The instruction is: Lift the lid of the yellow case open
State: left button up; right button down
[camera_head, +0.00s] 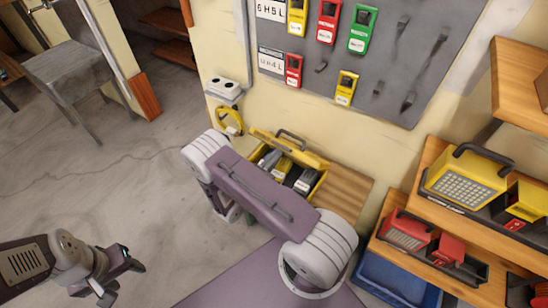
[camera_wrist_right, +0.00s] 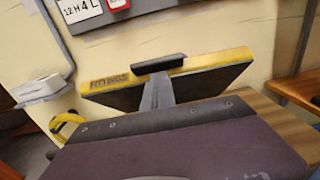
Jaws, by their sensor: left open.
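The yellow case (camera_head: 318,186) sits on a wooden ledge against the wall. Its lid (camera_head: 308,157) is raised, with the dark handle (camera_head: 291,136) at its upper edge; grey, yellow and white items show inside. In the right wrist view the lid (camera_wrist_right: 215,69) stands tilted up, dark underside towards me. My right gripper (camera_wrist_right: 160,92) reaches to the lid's underside, close to the handle; contact and finger gap are unclear. My right forearm hides part of the case in the head view. My left gripper (camera_head: 122,272) is open and empty, far left of the case.
A grey board (camera_head: 390,70) with coloured tags hangs above the case. Shelves at right hold a yellow box (camera_head: 465,180), a red box (camera_head: 405,232) and a blue bin (camera_head: 395,280). A yellow ring (camera_head: 230,122) hangs left of the case.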

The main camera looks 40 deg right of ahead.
aim_at(280, 145)
jog(key=d, duration=0.1)
jog(key=d+r+p, duration=0.1)
jog(key=shift+w+d+r, duration=0.3)
jog(key=shift+w+d, duration=0.05)
jog(key=shift+w, duration=0.05)
jog(key=shift+p, duration=0.3)
jog(key=shift+w+d+r+p, duration=0.2)
jog(key=shift+d+r, duration=0.1)
jog(key=shift+d, duration=0.15)
jog(key=shift+w+d+r+p, duration=0.1)
jog(key=shift+d+r+p, duration=0.15)
jog(key=shift+d, duration=0.2)
jog(key=shift+w+d+r, duration=0.2)
jog(key=shift+d, duration=0.3)
